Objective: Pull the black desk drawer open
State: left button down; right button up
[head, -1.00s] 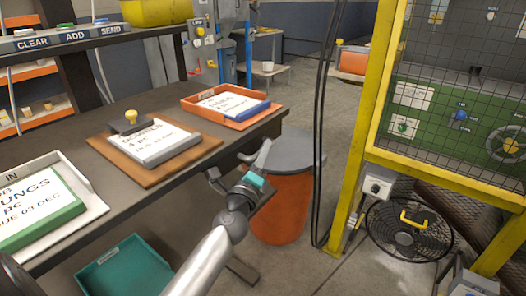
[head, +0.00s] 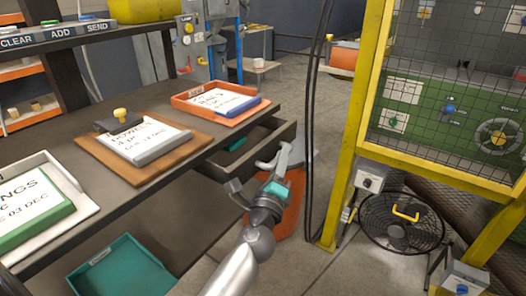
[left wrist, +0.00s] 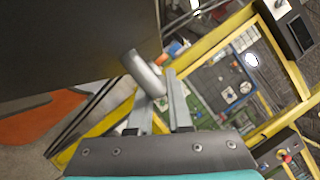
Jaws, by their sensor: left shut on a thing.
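The black desk drawer (head: 246,158) stands partly out from under the right end of the dark desk top, and its inside shows. A green thing (head: 237,145) lies in it. My left gripper (head: 270,162) is at the drawer front, shut on the handle. In the left wrist view the grey bar handle (left wrist: 143,73) reaches between the two fingers (left wrist: 162,103), and the dark drawer front (left wrist: 70,40) fills the upper left. My right gripper is in neither view.
On the desk (head: 120,185) are an orange tray (head: 185,103), a wooden board (head: 150,172) with a sign and a white tray (head: 75,190). A teal bin (head: 120,270) is below. An orange drum (head: 292,215) stands behind my gripper, and a yellow-framed cage (head: 350,130) is to the right.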

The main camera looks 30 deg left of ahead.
pick_arm(q)
jog(key=d+b, duration=0.1)
jog(key=d, duration=0.7)
jog(key=shift+s+d, duration=0.15)
jog(key=shift+s, duration=0.15)
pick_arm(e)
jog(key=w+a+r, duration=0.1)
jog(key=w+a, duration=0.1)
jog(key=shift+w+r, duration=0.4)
pick_arm(q)
jog(key=c, duration=0.8)
grip_release()
jog(key=shift+c, duration=0.2)
jog(key=b+v, duration=0.3)
jog(key=v, duration=1.2)
jog(key=shift+s, duration=0.15)
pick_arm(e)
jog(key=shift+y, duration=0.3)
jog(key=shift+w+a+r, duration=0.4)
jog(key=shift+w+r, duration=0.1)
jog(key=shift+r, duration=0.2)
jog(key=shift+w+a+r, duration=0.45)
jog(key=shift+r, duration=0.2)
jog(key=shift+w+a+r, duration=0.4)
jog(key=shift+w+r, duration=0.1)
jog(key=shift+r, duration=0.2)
pick_arm(q)
jog(key=shift+f, duration=0.1)
